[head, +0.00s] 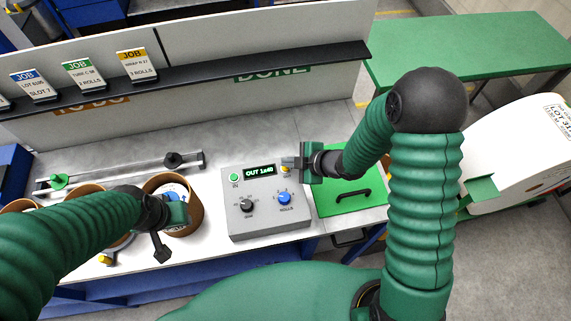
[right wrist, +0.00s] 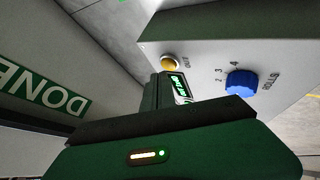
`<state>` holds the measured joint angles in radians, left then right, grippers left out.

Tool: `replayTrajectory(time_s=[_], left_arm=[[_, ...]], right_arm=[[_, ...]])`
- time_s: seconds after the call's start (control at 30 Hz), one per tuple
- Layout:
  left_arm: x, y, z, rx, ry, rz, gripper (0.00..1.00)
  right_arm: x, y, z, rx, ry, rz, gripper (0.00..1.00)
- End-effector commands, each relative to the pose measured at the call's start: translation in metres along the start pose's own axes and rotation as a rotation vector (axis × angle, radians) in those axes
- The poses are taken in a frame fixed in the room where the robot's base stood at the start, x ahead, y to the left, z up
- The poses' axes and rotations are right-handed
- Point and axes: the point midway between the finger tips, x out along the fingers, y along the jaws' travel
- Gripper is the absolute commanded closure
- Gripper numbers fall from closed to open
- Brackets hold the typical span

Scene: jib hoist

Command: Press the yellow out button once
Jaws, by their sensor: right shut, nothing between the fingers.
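The grey control box (head: 262,222) stands on the bench in the head view. The yellow out button (head: 284,169) is at its upper right corner; in the right wrist view the button (right wrist: 170,62) sits beside the OUT label. My right gripper (head: 291,163) is shut and empty, its tips right at the button. In the right wrist view the fingertips (right wrist: 167,78) are just below the button; I cannot tell whether they touch it. The box's display (head: 260,171) is lit and begins with OUT 1. My left gripper (head: 166,240) is near the brown tubs; its jaw state is unclear.
The box also carries a green IN button (head: 234,177), a black knob (head: 246,205) and a blue ROLLS knob (head: 284,198). A shelf with job cards (head: 137,66) runs behind.

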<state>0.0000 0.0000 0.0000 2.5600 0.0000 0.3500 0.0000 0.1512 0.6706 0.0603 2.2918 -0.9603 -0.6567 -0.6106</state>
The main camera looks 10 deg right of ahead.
Motion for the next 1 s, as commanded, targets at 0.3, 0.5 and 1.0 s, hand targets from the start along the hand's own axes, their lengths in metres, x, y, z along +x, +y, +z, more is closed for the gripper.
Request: replayTrajectory(time_s=[0.3,0.5,1.0], left_arm=[[-0.003,0.000,-0.001,0.000,0.000,0.000,0.64],[-0.014,0.000,-0.003,0.000,0.000,0.000,0.64],[-0.049,0.000,-0.012,0.000,0.000,0.000,0.64]], right_arm=[[-0.003,0.002,-0.003,0.000,0.001,0.000,1.00],[-0.011,0.008,-0.009,0.000,0.001,0.001,1.00],[-0.039,0.028,-0.029,0.000,0.001,0.000,1.00]])
